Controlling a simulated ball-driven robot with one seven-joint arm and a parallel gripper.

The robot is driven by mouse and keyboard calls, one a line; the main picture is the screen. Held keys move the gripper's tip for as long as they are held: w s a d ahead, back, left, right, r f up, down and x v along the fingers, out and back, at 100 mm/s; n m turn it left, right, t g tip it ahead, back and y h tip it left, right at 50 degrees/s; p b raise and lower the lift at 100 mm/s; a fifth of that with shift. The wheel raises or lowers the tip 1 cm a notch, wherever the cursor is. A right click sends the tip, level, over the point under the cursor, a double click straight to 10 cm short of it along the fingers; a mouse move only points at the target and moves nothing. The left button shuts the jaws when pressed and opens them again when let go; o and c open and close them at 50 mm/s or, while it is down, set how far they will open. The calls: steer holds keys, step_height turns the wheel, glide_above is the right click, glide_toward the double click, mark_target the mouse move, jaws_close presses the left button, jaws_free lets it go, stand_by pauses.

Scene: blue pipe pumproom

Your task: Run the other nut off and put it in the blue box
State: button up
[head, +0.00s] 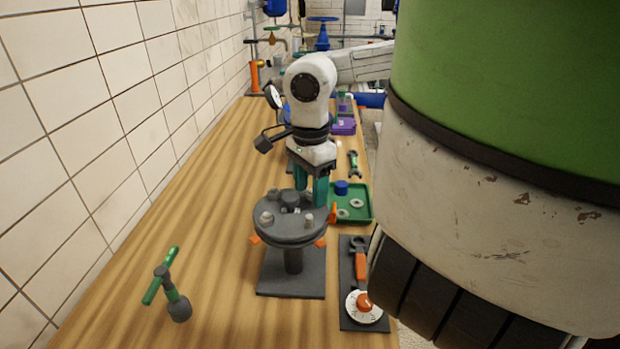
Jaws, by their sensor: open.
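A dark grey round flange (290,232) stands on a pedestal with a square base on the wooden bench. Several grey studs or nuts stand up from its top, including one at the front left (267,218) and one at the front right (309,220). I cannot tell which of them are nuts. My gripper (311,192) points down with its teal fingers apart, at the far right part of the flange. The fingers hide part of the rim, and I cannot tell whether anything is between them. I cannot make out a blue box with certainty.
A green tray (365,205) right of the flange holds a small blue piece (341,187) and pale rings. A dark board (349,285) carries an orange-handled wrench (359,262) and a white dial. The left bench is clear.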

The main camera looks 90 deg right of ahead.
steer(key=shift+c, duration=0.2)
jaws_close()
steer(key=n+b, duration=0.1)
steer(key=n, duration=0.4)
steer(key=shift+s+a+n, duration=0.1)
steer(key=shift+n, duration=0.2)
steer(key=n, duration=0.4)
steer(key=shift+n+b, duration=0.3)
steer(key=shift+b, duration=0.05)
steer(key=n+b, duration=0.1)
steer(key=n, duration=0.5)
steer(key=shift+s, duration=0.15)
steer(key=n+b, duration=0.1)
steer(key=n, duration=0.2)
steer(key=shift+s+n, duration=0.1)
steer(key=shift+n, duration=0.2)
steer(key=shift+r+n, duration=0.2)
steer(key=shift+n, duration=0.4)
steer(key=shift+c, duration=1.5)
jaws_free()
